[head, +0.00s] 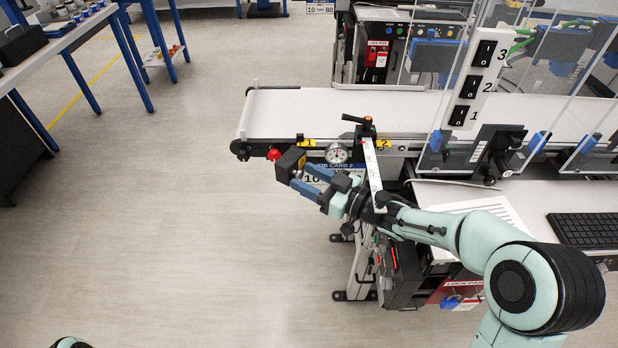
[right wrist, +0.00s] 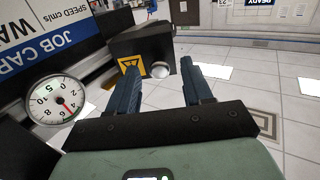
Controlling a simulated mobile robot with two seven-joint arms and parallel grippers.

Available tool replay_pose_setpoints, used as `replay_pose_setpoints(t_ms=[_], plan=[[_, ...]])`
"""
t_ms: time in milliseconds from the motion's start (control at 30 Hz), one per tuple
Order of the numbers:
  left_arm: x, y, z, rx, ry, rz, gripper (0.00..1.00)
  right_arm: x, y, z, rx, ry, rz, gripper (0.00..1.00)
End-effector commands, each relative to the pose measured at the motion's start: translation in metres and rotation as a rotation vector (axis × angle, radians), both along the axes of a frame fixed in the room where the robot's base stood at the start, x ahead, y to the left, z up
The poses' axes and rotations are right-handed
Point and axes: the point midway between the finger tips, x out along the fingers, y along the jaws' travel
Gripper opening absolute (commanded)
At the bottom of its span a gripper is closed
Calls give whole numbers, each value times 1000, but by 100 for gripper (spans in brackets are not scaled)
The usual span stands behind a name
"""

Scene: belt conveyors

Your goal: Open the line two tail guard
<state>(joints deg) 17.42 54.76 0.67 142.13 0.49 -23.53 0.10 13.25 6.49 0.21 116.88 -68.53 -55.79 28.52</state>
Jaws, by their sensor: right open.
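The tail guard appears as a small black box (head: 290,163) with a yellow warning label, at the near side of the white conveyor's left end. In the right wrist view the same black box (right wrist: 145,43) shows its yellow warning triangle and a round silver knob (right wrist: 160,71). My right gripper (head: 303,178) is open and empty, with its blue fingers pointing at the box. In the right wrist view the knob shows between the fingertips (right wrist: 160,72); I cannot tell whether they touch. My left gripper is not in view.
The conveyor belt (head: 300,112) runs right behind the box. A red button (head: 274,155), a round dial gauge (head: 337,153) and a job card (right wrist: 70,30) are close by. A clear panel with numbered switches (head: 475,85) stands at right. The floor at left (head: 160,220) is free.

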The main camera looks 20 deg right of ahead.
Motion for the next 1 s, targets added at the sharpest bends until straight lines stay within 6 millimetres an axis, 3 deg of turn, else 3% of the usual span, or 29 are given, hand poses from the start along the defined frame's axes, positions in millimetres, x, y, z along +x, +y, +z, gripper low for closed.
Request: replay_pose_setpoints(t_ms=[167, 600, 800, 1000], plan=[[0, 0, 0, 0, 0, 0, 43, -17, -14, 0, -1, 0, -5, 50], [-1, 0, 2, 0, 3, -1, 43, -91, -67, 0, -1, 1, -5, 50], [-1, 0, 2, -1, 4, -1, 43, -106, -77, 0, 0, 0, -1, 50], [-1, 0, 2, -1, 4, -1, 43, -108, -78, 0, 0, 1, 0, 50]])
